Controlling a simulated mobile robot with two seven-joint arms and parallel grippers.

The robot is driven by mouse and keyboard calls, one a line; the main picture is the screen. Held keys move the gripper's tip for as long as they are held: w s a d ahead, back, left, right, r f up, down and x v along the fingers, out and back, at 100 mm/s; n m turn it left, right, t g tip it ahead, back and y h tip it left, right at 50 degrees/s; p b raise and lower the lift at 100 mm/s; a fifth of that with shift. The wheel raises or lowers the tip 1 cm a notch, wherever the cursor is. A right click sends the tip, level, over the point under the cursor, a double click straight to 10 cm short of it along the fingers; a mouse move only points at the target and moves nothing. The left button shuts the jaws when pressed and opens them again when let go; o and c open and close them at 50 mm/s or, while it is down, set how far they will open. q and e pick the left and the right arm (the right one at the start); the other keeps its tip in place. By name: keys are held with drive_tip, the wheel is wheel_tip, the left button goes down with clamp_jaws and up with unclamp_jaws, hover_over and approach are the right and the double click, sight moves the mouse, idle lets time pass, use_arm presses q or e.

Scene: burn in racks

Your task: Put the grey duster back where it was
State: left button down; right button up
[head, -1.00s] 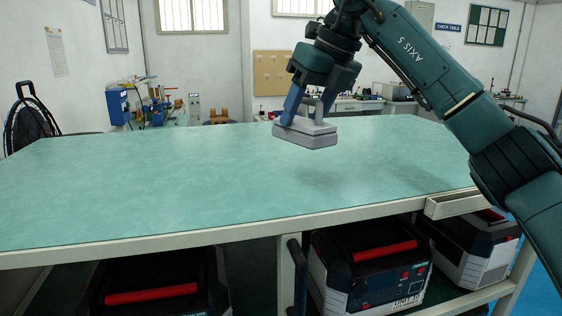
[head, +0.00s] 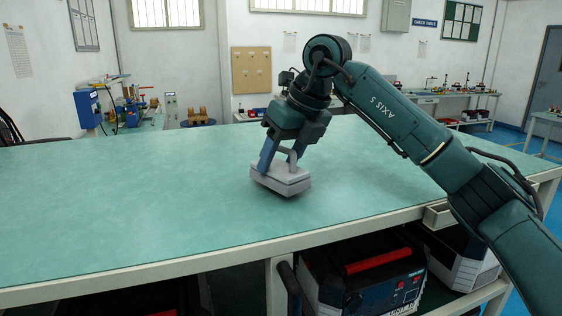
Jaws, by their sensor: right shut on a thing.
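The grey duster (head: 281,181) is a flat block with a raised handle, in the middle of the head view. My right gripper (head: 281,158) comes down from above and is shut on the duster's handle. The duster is slightly tilted in the picture and appears at or just above the green table top (head: 130,205); I cannot tell whether it touches. My left gripper is not in the view.
The green table top is otherwise clear around the duster. Under it stand boxes with red handles (head: 378,262). A small open drawer (head: 437,215) is at the table's front right edge. Benches with equipment stand along the back wall.

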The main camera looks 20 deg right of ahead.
drive_tip(key=shift+f, duration=0.55)
drive_tip(key=o, duration=1)
drive_tip(key=v, duration=1.2)
drive_tip(key=shift+b, duration=0.4)
